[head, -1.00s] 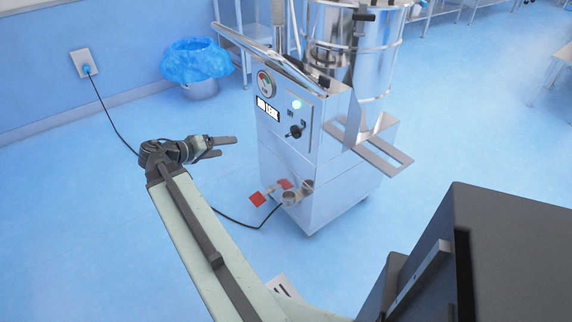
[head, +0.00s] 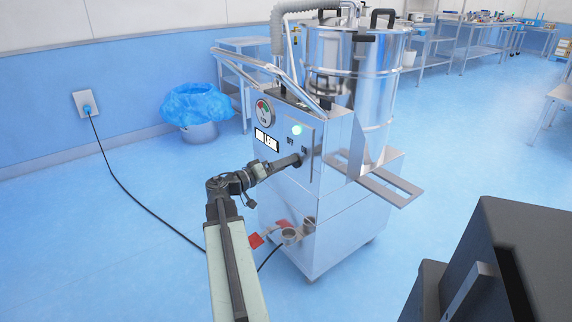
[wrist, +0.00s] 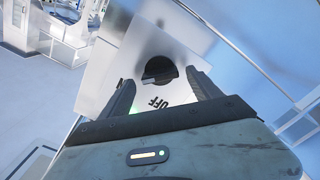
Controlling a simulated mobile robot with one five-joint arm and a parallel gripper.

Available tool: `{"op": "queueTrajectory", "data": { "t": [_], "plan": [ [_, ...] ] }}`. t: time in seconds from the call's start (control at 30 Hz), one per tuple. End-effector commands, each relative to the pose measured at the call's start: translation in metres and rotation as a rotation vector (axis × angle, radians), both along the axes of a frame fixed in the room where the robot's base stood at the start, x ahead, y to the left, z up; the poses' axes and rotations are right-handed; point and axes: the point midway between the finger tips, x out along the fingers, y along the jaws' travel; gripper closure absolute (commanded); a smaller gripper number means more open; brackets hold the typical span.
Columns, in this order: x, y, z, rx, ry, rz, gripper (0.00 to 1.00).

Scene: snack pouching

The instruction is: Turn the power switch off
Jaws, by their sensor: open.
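The power switch is a black rotary knob (wrist: 160,71) on a metal panel in the wrist view. A pale mark on its left side points toward a partly hidden label ending in "N"; the "OFF" label (wrist: 158,103) is below it. In the head view the knob is hidden by my gripper (head: 298,160), which reaches the front panel of the steel machine (head: 328,190). My gripper is open, with one finger on each side of the knob in the wrist view; I cannot tell whether they touch it. A green light (head: 297,130) glows above.
A gauge (head: 264,113) and a small display (head: 266,140) sit left of the switch. A metal shelf (head: 380,180) juts from the machine's right. A blue-lined bin (head: 198,108) stands behind left.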

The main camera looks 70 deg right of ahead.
Motion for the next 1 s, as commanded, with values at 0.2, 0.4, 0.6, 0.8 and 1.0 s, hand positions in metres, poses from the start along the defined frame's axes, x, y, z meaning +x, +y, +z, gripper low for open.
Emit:
{"op": "queueTrajectory", "data": {
  "t": [0.2,0.4,0.6,0.8,1.0],
  "plan": [
    [-0.0062,-0.0103,-0.0002,0.0,0.0,0.001,0.27],
    [-0.0058,-0.0098,-0.0003,0.001,0.0,0.002,0.36],
    [-0.0055,-0.0095,-0.0003,0.001,0.0,0.002,0.9],
    [-0.004,-0.0094,-0.0002,0.007,0.011,0.004,0.9],
    [-0.0033,-0.0085,-0.0007,0.045,0.069,0.004,0.9]
  ]
}}
